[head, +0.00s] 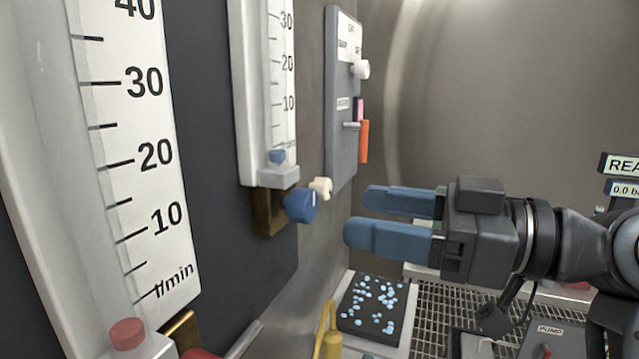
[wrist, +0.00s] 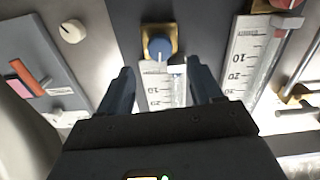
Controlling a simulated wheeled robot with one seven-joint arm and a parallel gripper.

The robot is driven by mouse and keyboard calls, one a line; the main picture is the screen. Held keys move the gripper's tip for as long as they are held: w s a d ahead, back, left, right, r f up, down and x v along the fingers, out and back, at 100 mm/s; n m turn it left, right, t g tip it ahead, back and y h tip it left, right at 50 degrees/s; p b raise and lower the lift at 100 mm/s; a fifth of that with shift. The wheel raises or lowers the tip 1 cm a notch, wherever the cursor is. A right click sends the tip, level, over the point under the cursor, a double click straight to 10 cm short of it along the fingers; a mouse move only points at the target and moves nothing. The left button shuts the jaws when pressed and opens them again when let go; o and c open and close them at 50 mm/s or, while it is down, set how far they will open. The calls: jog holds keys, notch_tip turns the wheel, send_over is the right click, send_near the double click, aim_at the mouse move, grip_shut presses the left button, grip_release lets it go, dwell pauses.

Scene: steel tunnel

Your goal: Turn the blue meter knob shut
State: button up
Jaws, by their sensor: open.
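The blue meter knob (head: 301,205) sticks out from a brass block below the smaller flow meter (head: 244,100) on the wall. A white pointer line shows on it. In the wrist view the blue knob (wrist: 160,48) lies ahead, between the two finger directions and beyond the fingertips. A blue float (head: 277,157) sits low in that meter's tube, below the 10 mark. My gripper (head: 358,217) has blue fingers, open and empty, pointing left at the knob with a gap between. In the wrist view my gripper (wrist: 158,80) straddles the lower end of the meter scale.
A larger meter with a red float (head: 127,334) stands at left. A cream knob (head: 320,187) shows just behind the blue knob. A grey panel (head: 341,100) carries a white knob and orange lever (head: 364,141). Below are a tray of blue beads (head: 350,325) and grating.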

aim_at(313, 205)
jog(key=p+x, duration=0.1)
jog(key=x, duration=0.5)
jog(key=shift+w+a, duration=0.1)
jog(key=shift+a, duration=0.3)
jog(key=shift+c, duration=0.2)
jog(key=c, duration=1)
jog(key=shift+f, duration=0.1)
jog(key=shift+n+b, duration=0.3)
jog(key=shift+b, duration=0.25)
jog(key=shift+f+b, duration=0.1)
jog(key=shift+b, duration=0.35)
jog(key=shift+n+b, duration=0.45)
jog(key=shift+n, duration=0.05)
jog(key=shift+r, duration=0.25)
